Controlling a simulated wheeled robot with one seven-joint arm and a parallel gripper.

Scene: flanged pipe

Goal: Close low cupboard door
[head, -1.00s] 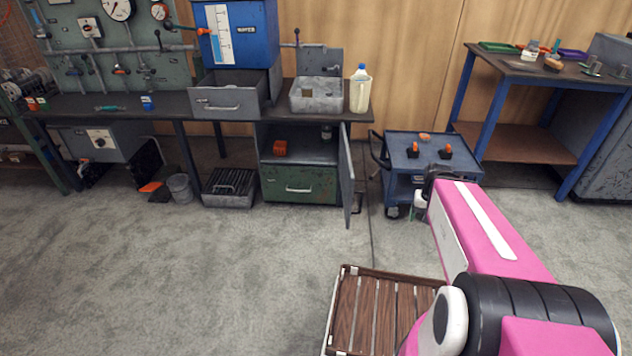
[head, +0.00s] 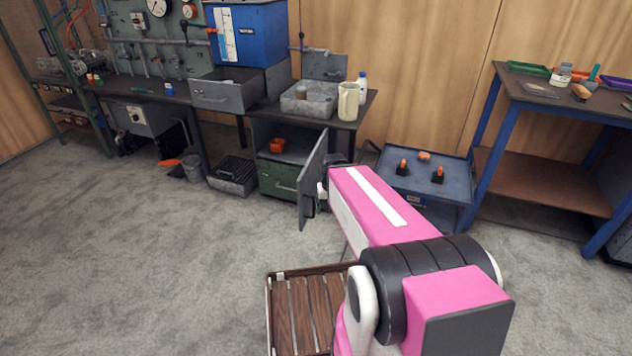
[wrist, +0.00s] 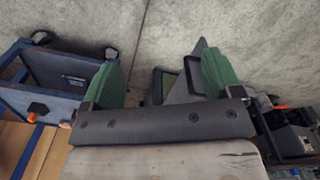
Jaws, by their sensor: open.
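The low cupboard (head: 292,128) stands under the dark bench, with a green drawer (head: 276,180) at its bottom. Its grey door (head: 311,178) is open and sticks out from the cupboard's right side. In the head view my arm's front end is beside the door's right face and hides most of my gripper. In the wrist view my gripper (wrist: 165,82) is open, its two green fingers wide apart. The grey door panel (wrist: 181,88) and a dark handle show between them, close to the right finger. I cannot tell whether they touch.
A blue trolley (head: 425,175) stands right of the door, close to my arm. A blue-framed table (head: 540,180) is farther right. The front-left floor is clear.

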